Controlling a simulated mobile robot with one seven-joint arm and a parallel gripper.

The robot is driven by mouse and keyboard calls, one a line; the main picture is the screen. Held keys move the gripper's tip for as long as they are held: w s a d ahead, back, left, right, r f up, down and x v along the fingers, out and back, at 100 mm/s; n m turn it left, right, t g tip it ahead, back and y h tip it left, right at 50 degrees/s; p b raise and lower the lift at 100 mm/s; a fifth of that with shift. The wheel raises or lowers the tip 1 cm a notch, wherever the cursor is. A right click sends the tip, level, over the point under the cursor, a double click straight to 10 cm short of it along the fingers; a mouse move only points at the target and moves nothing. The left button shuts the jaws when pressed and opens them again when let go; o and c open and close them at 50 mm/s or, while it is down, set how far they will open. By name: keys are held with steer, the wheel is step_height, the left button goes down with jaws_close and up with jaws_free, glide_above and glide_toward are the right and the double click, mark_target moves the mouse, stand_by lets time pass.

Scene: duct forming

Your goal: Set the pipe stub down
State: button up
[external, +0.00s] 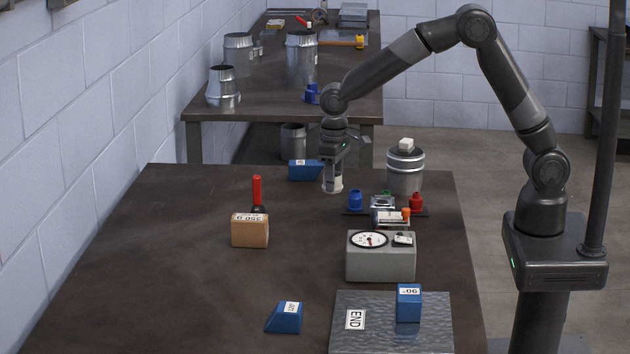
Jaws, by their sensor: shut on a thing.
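The pipe stub (333,185) is a small pale grey cylinder towards the far side of the near table (175,270). My gripper (334,172) points down and is shut on its upper part. The stub looks upright. I cannot tell whether its lower end touches the tabletop or hangs just above it. The fingers hide part of the stub.
A blue block (304,170) is close on the left. A metal canister (405,170), blue fitting (355,199) and red fitting (416,202) stand to the right. A gauge box (381,257) and brown box (250,231) are nearer. The left tabletop is clear.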

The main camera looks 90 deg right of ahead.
stand_by(0.5)
steer(key=s+d+r+n, duration=0.1)
steer(key=d+n, duration=0.1)
steer(key=d, duration=0.5)
steer(key=s+d+r+n, duration=0.2)
steer(key=d+n, duration=0.1)
steer(key=d, duration=0.5)
steer(key=shift+s, duration=0.15)
steer(key=shift+f, duration=0.1)
step_height(320, 180, down, 10)
steer(key=shift+r, duration=0.25)
steer(key=shift+f, duration=0.1)
steer(key=o, duration=1)
steer(key=shift+f, duration=0.1)
